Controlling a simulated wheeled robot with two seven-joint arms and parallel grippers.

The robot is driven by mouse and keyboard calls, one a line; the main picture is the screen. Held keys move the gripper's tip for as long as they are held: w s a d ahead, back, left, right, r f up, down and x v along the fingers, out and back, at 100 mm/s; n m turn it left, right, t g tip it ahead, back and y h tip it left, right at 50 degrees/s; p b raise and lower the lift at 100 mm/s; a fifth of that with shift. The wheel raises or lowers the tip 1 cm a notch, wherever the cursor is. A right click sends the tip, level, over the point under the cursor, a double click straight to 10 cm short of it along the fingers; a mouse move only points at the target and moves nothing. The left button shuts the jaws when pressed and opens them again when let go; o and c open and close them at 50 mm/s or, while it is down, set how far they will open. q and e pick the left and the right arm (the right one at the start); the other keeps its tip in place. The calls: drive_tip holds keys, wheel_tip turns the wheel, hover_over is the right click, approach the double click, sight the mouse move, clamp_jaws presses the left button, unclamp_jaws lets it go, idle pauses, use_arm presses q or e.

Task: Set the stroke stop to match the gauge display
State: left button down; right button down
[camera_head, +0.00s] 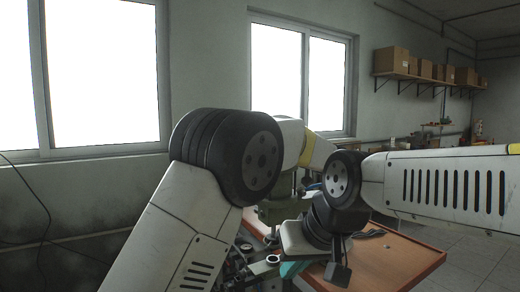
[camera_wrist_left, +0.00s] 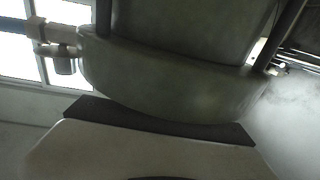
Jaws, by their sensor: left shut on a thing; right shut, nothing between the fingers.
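In the head view the green-grey press body (camera_head: 283,210) stands on the orange-topped bench, mostly behind my two arms. In the left wrist view a large green-grey rounded body (camera_wrist_left: 190,85) fills the middle, very close, with dark rods beside it. My right gripper (camera_head: 302,240) is low in front of the machine, beside the small fittings, and shut with nothing held; its fingertips are hard to make out. My left gripper is hidden behind my left arm in the head view, and its fingers do not show in the wrist view. I cannot make out the stroke stop or gauge display.
The orange bench top (camera_head: 398,258) is partly clear at right, with a dark cable (camera_head: 368,234) on it. Small fittings (camera_head: 272,259) crowd the area left of my right gripper. Boxes (camera_head: 392,60) sit on a wall shelf behind. A blue hose (camera_wrist_left: 12,28) shows in the wrist view.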

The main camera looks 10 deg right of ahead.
use_arm(q)
drive_tip(key=shift+r, duration=0.2)
drive_tip(key=c, duration=1.1)
unclamp_jaws()
drive_tip(key=shift+c, duration=0.2)
drive_tip(key=shift+f, duration=0.1)
drive_tip(key=v, duration=0.7)
drive_tip(key=shift+s+d, duration=0.15)
drive_tip(key=shift+s, duration=0.15)
